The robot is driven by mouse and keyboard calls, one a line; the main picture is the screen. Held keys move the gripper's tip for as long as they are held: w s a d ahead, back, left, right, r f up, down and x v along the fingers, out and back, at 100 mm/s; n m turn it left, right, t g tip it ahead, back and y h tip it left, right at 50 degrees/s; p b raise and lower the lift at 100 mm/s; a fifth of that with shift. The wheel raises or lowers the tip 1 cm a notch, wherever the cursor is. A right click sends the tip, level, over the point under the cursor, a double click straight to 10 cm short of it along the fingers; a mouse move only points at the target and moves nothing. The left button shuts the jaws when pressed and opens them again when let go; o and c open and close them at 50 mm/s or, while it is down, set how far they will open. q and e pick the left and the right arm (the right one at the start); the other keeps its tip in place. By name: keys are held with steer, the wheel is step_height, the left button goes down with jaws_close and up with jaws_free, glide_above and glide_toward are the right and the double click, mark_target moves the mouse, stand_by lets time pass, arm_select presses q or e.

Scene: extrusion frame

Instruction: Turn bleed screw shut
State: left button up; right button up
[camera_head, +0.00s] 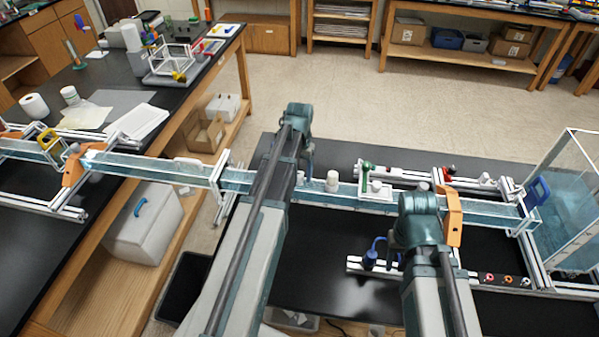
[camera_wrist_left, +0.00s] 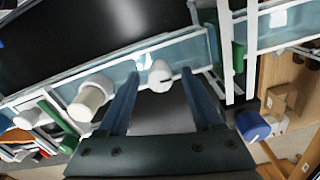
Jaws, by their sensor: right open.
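My left gripper (camera_wrist_left: 160,74) is open in the left wrist view, with its two blue-teal fingers wide apart. A small white rounded knob (camera_wrist_left: 160,72) on the clear channel lies between the fingertips, with a gap on each side; it may be the bleed screw, but I cannot be sure. A larger white cylinder (camera_wrist_left: 90,97) stands beside the left finger, and in the head view it appears on the channel (camera_head: 332,181). In the head view my left arm mostly hides its gripper. My right gripper (camera_head: 399,249) is largely hidden behind its arm, over the black bench.
A green-handled valve (camera_head: 367,170) and an orange bracket (camera_head: 452,215) stand along the channel. A clear tank (camera_head: 572,215) is at the right end. A blue-based part (camera_head: 371,258) stands on a rail near my right arm. A blue knob (camera_wrist_left: 252,125) shows in the left wrist view.

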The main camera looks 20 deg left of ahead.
mark_target(299, 174)
arm_select(q)
steer(key=shift+r, duration=0.1)
step_height(299, 174, up, 14)
steer(key=p, duration=1.3)
steer(key=shift+p, duration=0.4)
steer(key=shift+f, duration=0.2)
